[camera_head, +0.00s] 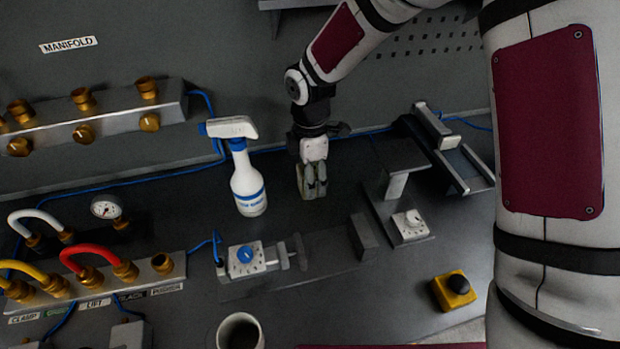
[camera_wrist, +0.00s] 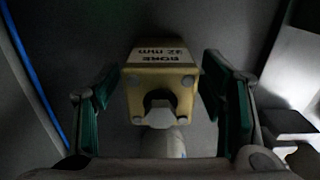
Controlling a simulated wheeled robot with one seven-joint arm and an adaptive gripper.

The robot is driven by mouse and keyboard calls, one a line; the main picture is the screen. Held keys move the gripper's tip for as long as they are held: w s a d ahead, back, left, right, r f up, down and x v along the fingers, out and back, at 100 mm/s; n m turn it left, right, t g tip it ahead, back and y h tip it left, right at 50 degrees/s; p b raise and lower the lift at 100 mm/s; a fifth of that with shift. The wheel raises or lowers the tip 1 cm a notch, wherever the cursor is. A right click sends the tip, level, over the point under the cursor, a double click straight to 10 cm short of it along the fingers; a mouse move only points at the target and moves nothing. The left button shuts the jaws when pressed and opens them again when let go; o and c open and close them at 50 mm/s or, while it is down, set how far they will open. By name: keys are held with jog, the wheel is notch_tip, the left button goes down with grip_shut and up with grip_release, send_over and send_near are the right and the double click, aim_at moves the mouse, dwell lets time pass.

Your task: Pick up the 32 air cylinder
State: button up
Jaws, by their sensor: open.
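The 32 air cylinder shows in the wrist view as a pale yellow block (camera_wrist: 160,88) with an upside-down label reading "BORE 32 mm" and a dark round opening on its end. In the head view it is a small pale piece (camera_head: 303,182) mostly hidden behind my gripper's fingers. My gripper (camera_head: 313,185) is pointed down over the bench at the cylinder. In the wrist view my gripper (camera_wrist: 162,112) is open, with one green-padded finger on each side of the cylinder. Gaps show between both pads and the block.
A white spray bottle (camera_head: 247,185) stands left of my gripper.

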grip_shut()
dwell(0.4)
